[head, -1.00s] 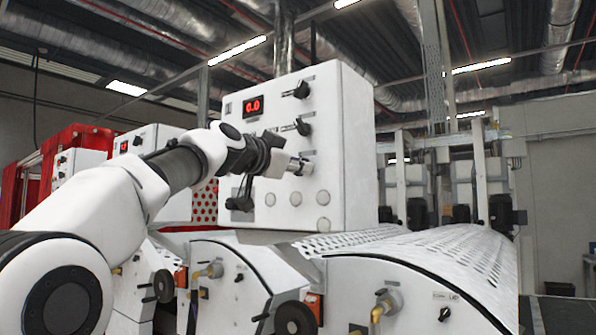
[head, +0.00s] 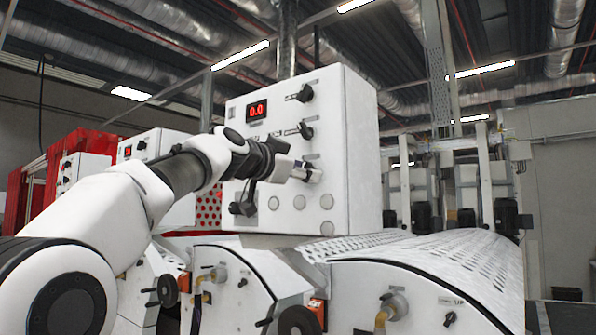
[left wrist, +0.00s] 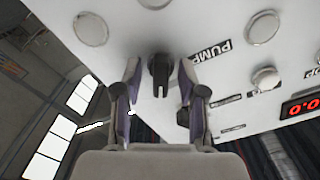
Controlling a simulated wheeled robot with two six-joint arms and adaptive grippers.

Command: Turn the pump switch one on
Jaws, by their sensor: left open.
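The pump switch (left wrist: 159,72) is a black knob on the white control panel, beside the label PUMP (left wrist: 211,51) in the left wrist view. My left gripper (left wrist: 162,68) is open, with one finger on each side of the knob. Small gaps show between fingers and knob, so it is not gripped. In the head view my left gripper (head: 306,171) is at the panel face, below two other black knobs, and largely hides the pump switch. My right gripper is not in view.
The control panel (head: 352,150) carries a red 0.0 display (head: 256,109), an upper knob (head: 303,92) and a middle knob (head: 305,131). Round pale buttons (head: 299,202) sit along its lower part. A perforated machine cover (head: 440,255) lies below on the right.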

